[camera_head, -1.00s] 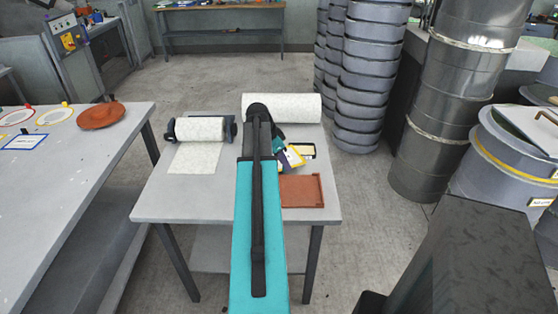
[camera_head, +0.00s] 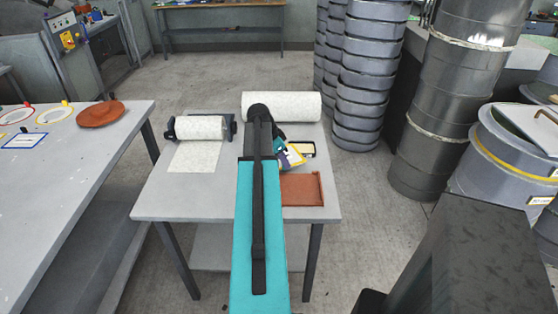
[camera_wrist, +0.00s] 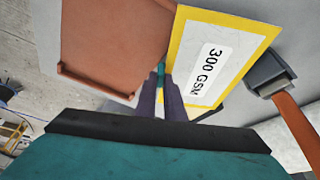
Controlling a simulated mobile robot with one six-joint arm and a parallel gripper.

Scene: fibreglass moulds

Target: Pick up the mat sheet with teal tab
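A small teal piece (camera_wrist: 161,73), likely the tab, shows at my fingertips in the wrist view. A yellow-bordered card reading "300 GSM" (camera_wrist: 213,62) lies right beside the fingers. It also shows in the head view (camera_head: 294,155), partly hidden by my arm.
A brown tray (camera_head: 302,189) lies just left of the fingers in the wrist view (camera_wrist: 118,42). A roll on a stand (camera_head: 199,128) and a large white roll (camera_head: 290,107) are on the grey table (camera_head: 165,208). Stacked grey moulds (camera_head: 362,75) stand behind it at right.

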